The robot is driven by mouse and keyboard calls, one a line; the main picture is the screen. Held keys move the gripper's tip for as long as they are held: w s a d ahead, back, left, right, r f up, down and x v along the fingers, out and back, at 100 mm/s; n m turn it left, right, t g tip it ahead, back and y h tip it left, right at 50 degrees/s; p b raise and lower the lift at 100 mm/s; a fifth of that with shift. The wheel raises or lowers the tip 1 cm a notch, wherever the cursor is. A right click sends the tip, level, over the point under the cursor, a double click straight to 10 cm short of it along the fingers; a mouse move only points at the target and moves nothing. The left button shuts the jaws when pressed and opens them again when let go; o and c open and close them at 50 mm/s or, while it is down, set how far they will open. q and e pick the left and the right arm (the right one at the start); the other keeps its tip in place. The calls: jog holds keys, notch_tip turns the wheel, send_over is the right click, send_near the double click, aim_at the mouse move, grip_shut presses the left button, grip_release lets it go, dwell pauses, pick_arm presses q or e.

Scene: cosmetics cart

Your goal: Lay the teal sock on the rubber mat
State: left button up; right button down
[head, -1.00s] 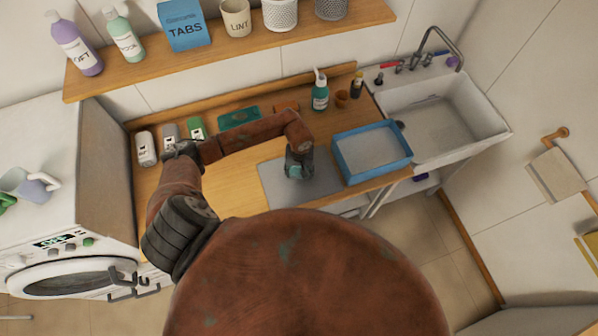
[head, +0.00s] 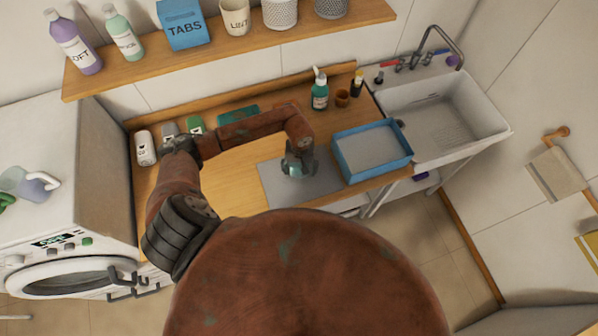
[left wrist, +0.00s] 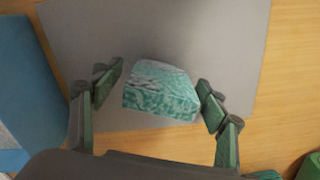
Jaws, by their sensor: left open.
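The teal sock (left wrist: 160,91) is a folded, patterned teal and white bundle in the left wrist view. It appears to lie on the grey rubber mat (left wrist: 185,30), near one edge of it. My left gripper (left wrist: 160,88) is open, with one finger on each side of the sock. There is a gap at the left finger; the right finger is very close to the sock, and I cannot tell if it touches. In the head view my left gripper (head: 298,172) is low over the mat (head: 325,184) and mostly hides the sock. My right gripper is not in view.
A blue-rimmed tray (head: 372,151) stands right of the mat, beside the sink (head: 440,115). A teal pump bottle (head: 320,92) and a small brown pot (head: 342,98) stand behind. Several small containers line the counter's back left. The wooden counter (head: 225,185) left of the mat is clear.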

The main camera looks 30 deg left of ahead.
pick_arm(q)
notch_tip(320, 180, up, 9)
jog(key=b, duration=0.2)
jog(key=shift+r+b, duration=0.15)
jog(key=shift+b, duration=0.2)
jog(key=shift+r, duration=0.5)
